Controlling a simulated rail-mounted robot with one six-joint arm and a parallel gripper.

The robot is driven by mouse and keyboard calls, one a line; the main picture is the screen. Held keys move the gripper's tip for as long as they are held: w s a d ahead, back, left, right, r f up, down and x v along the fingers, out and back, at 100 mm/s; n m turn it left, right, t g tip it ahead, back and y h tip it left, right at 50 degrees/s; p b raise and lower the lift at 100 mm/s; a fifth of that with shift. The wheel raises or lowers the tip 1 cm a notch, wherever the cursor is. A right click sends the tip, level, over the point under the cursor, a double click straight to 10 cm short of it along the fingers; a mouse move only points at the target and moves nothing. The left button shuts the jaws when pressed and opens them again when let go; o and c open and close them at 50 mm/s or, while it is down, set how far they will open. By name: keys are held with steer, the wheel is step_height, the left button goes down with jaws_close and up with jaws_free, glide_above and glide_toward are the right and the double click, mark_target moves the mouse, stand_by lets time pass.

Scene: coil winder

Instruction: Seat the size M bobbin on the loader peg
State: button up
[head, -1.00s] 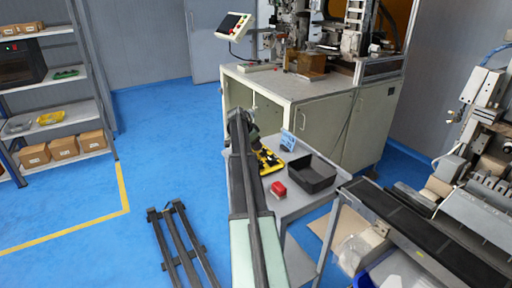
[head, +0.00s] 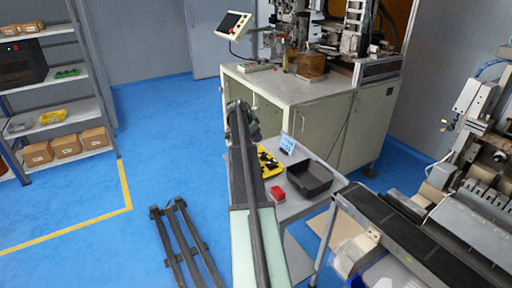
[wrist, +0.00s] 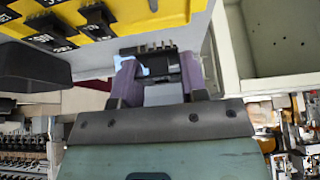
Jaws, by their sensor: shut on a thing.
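My gripper (wrist: 160,80) is shut in the wrist view, its two purple-grey fingers on either side of a black bobbin (wrist: 158,62). I cannot read a size on the held bobbin. A yellow tray (wrist: 150,14) with several black labelled bobbins lies at the upper left there, next to the held one. In the head view the yellow tray (head: 265,153) sits on the grey cart, partly behind my arm. I cannot make out the loader peg; the coil winder (head: 310,55) stands on the cabinet at the back.
A dark conveyor (head: 400,225) is at the right. Blue floor is open to the left.

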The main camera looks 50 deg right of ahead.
steer(key=shift+r+p, duration=1.6)
steer(key=shift+r, duration=0.25)
